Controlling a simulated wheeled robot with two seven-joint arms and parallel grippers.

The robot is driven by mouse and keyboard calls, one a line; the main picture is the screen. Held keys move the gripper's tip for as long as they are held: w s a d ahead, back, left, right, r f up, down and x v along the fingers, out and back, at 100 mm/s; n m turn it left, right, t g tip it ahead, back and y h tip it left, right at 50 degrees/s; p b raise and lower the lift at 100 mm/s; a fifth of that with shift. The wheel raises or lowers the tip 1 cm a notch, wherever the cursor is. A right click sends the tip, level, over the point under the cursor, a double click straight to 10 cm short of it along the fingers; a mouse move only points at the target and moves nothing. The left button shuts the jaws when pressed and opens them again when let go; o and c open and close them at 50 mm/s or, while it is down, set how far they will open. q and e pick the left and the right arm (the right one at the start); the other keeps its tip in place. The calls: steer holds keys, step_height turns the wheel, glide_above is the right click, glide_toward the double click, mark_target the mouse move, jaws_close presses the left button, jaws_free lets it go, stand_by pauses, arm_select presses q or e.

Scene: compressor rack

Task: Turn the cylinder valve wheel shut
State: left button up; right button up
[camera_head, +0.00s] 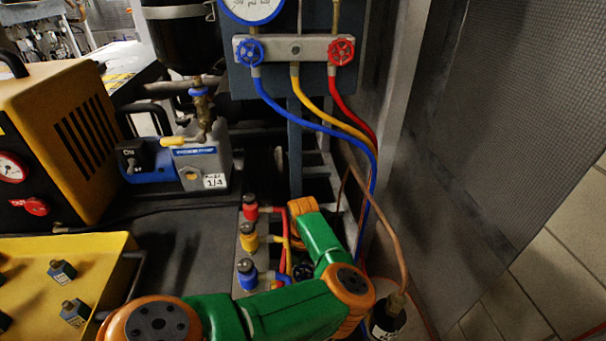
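My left arm (285,307), green and orange, comes in along the bottom and bends up and back to an orange joint near the hoses. Its gripper fingers cannot be made out. A small dark shape behind the arm is too hidden to name. A blue handwheel (249,53) and a red handwheel (341,52) sit on the manifold (296,50), apart from my arm. A dark bottle or cylinder top (388,318) with a copper pipe is partly cut off at bottom right. I cannot identify the cylinder valve wheel with certainty. My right gripper is not in view.
Blue, yellow and red hoses (316,111) hang from the manifold behind my arm. Red, yellow and blue fittings (247,239) stand left of it. A yellow machine (60,140), a vacuum pump (200,163) and a yellow tray (70,250) fill the left. A mesh panel (480,130) bounds the right.

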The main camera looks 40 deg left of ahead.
arm_select(q)
steer(key=c, duration=1.1)
steer(key=shift+m, duration=0.3)
steer(key=m+p, duration=0.2)
steer(key=m, duration=0.1)
steer(key=shift+r+m, duration=0.15)
steer(key=shift+m, duration=0.25)
steer(key=m+p, duration=0.2)
steer(key=m, duration=0.2)
steer(key=shift+m, duration=0.3)
steer(key=m+p, duration=0.3)
steer(key=m, duration=0.2)
steer(key=shift+a, duration=0.1)
steer(key=shift+m+p, duration=0.7)
steer(key=shift+m, duration=0.8)
